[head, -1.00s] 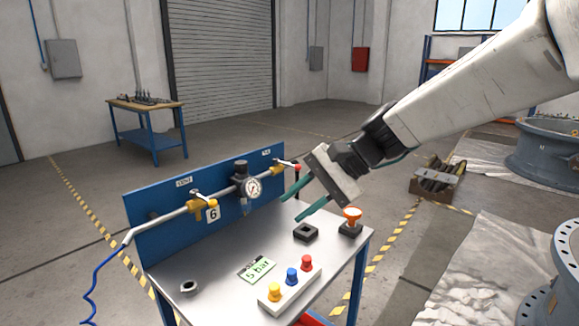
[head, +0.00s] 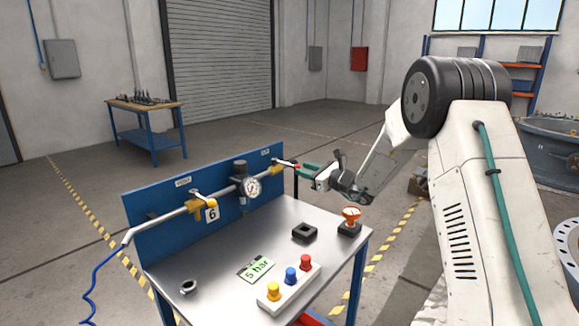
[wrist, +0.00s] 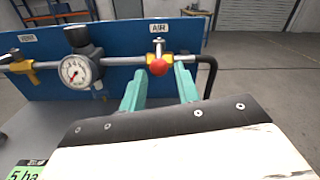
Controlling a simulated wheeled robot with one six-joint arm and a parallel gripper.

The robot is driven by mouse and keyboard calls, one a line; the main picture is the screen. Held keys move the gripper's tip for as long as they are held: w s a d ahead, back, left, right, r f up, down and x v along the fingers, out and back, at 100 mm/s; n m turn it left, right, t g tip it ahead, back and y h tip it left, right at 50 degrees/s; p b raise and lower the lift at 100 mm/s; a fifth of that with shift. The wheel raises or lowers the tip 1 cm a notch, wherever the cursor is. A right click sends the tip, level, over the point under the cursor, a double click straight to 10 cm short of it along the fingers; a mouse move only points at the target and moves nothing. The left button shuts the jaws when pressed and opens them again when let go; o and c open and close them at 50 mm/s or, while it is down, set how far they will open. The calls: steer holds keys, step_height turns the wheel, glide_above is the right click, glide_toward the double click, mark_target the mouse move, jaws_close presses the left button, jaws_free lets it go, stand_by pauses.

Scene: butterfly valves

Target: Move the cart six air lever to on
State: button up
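The air lever (wrist: 158,67) is a metal lever with a red ball end on a yellow valve under the AIR label (wrist: 158,28) of cart six. It sticks out across the pipe towards the wrist camera. The red ball also shows at the panel's right end in the head view (head: 297,166). My gripper (wrist: 160,78) is open, with one green finger on each side of the red ball. Gaps show between ball and fingers in the wrist view; I cannot tell how deep the ball sits. In the head view my gripper (head: 308,169) is right of the panel.
A gauge (wrist: 75,70) stands on the same pipe, left of the air valve. A yellow-ended lever (head: 210,203) is further left. A black bent pipe (wrist: 209,72) is close to the right finger. The cart top (head: 222,262) carries buttons (head: 290,276) and an orange knob (head: 350,213).

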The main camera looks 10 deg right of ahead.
mark_target(294, 166)
steer(key=x, duration=0.7)
steer(key=shift+a, duration=0.15)
steer(key=shift+c, duration=0.3)
jaws_close()
